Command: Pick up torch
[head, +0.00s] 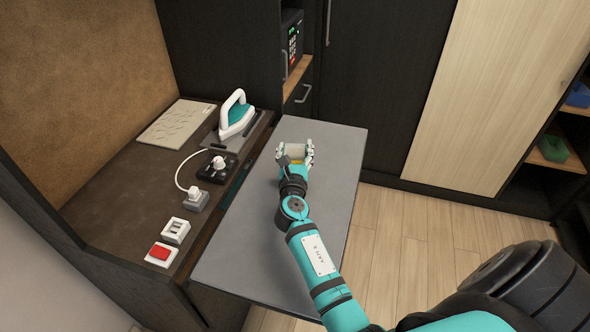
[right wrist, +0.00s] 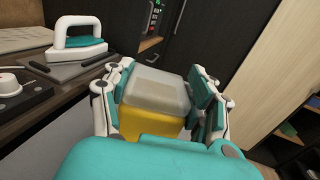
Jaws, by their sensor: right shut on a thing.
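The thing in my right gripper (head: 295,152) is blocky, with a pale translucent top and a yellow lower part. I take it to be the torch (right wrist: 157,90); it shows most clearly in the right wrist view. The fingers of the right gripper (right wrist: 163,98) are shut on it from both sides. In the head view the gripper is over the far part of the grey pull-out board (head: 335,165). I cannot tell whether the torch touches the board. My left gripper is not in view.
A white and teal iron (head: 236,115) stands on the dark vanity top left of the board. A black socket block (head: 215,163), a grey plug block (head: 194,199), a white switch (head: 174,230) and a red switch (head: 161,253) are nearer. Dark cabinets stand behind; the near board is mostly clear.

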